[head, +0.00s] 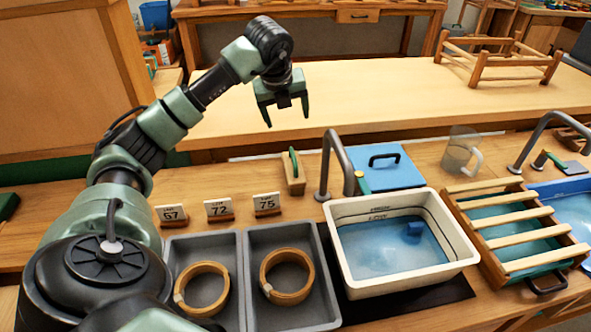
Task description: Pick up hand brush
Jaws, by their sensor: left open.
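A wooden block with a green upright part (293,172) stands on the bench behind the grey trays. It may be the hand brush, but I cannot tell for certain, as no bristles show clearly. My left gripper (287,117) is in the head view, above and behind this block in the picture. Its two green fingers point down, apart, with nothing between them. My right gripper is not in view.
Number cards (218,209) stand behind two grey trays (243,250) holding coiled bark-like rings (287,277). A white water basin (460,255), tap (335,160), blue lid (391,166), glass jug (461,152) and slatted rack (520,240) are to the right.

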